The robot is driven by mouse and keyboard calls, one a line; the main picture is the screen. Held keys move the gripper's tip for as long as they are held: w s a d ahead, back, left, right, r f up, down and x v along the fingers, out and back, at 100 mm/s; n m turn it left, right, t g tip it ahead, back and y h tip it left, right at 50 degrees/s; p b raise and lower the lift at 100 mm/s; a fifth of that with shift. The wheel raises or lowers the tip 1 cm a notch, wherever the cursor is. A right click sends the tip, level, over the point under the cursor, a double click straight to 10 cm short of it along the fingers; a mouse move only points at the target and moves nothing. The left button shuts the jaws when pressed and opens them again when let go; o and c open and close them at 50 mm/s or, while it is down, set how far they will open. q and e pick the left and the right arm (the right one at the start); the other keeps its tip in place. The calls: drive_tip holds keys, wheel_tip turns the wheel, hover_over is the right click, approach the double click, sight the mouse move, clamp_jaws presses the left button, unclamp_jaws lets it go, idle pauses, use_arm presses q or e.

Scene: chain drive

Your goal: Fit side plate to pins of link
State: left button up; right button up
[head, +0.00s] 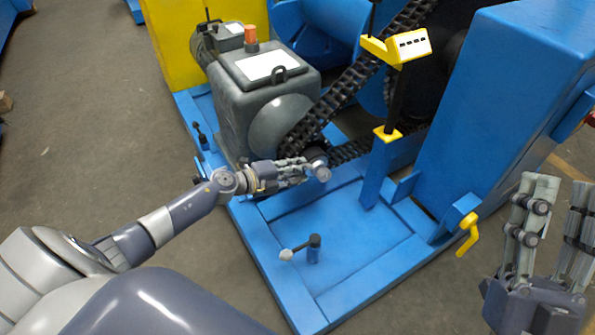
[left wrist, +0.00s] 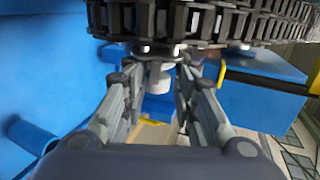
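The black roller chain (head: 345,95) runs down to the lower right of the grey motor housing and crosses the top of the left wrist view (left wrist: 215,18). Bright pin ends show along its lower edge in the wrist view. My left gripper (head: 318,168) is at the lower run of the chain. In the wrist view its fingertips (left wrist: 160,68) close in on a small dark grey piece (left wrist: 160,56), seemingly the side plate, right at the chain's edge. Whether the pins are in its holes is hidden. My right gripper (head: 558,190) is open and empty, apart from the machine.
The grey motor (head: 260,100) stands left of the chain. A yellow-topped post (head: 398,90) and a blue cabinet (head: 510,110) stand to the right. A small lever (head: 312,245) rises from the blue base (head: 350,250). The floor at left is mostly clear.

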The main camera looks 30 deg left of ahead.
use_arm(q)
drive_tip(key=shift+a+f, duration=0.1)
drive_tip(key=shift+a, duration=0.25)
drive_tip(key=v, duration=1.1)
drive_tip(key=shift+s, duration=0.45)
drive_tip(key=shift+d, duration=0.15)
